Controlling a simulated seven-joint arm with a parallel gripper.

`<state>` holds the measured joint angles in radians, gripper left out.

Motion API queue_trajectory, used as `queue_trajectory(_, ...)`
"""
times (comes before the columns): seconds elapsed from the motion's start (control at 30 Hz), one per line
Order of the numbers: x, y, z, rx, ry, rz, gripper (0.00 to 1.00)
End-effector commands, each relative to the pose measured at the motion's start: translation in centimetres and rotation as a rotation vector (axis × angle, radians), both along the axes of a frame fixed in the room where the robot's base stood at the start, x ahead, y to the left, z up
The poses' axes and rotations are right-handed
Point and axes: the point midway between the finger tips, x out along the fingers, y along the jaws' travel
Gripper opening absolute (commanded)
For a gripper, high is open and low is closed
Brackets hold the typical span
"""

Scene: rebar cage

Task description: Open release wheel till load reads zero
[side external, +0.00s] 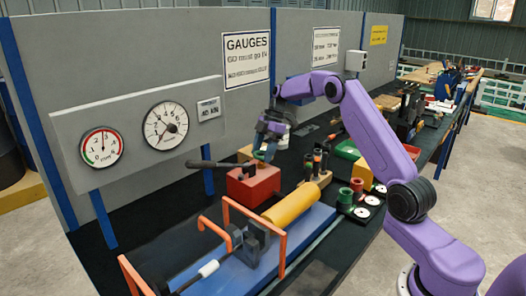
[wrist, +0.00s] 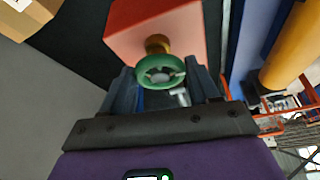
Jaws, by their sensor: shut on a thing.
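In the side view my gripper (side external: 266,142) points down above the red block (side external: 252,186), which carries a black lever. The wheel is mostly hidden there. Two round dials hang on a grey panel: a smaller one (side external: 102,146) with a coloured rim and a larger white one (side external: 166,125). Their readings are too small to tell.
A yellow cylinder (side external: 294,204) lies on a blue bed (side external: 305,240) with orange frames in front of the block. A wooden stand (side external: 318,178) with upright pieces is to the right. The panel (side external: 137,130) stands to the left.

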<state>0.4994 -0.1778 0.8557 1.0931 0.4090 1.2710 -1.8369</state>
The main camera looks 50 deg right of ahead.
Motion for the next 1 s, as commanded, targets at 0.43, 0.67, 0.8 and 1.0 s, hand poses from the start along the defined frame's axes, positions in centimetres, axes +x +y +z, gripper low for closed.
queue_trajectory(0.43,0.01,-0.1,0.03,-0.002,-0.001,0.014,0.3)
queue_trajectory(0.67,0.01,-0.09,0.02,-0.002,-0.001,0.014,0.86)
queue_trajectory(0.8,0.01,-0.06,0.01,-0.001,-0.001,0.013,0.86)
queue_trajectory(1.0,0.0,-0.46,0.98,-0.002,-0.003,0.012,0.86)
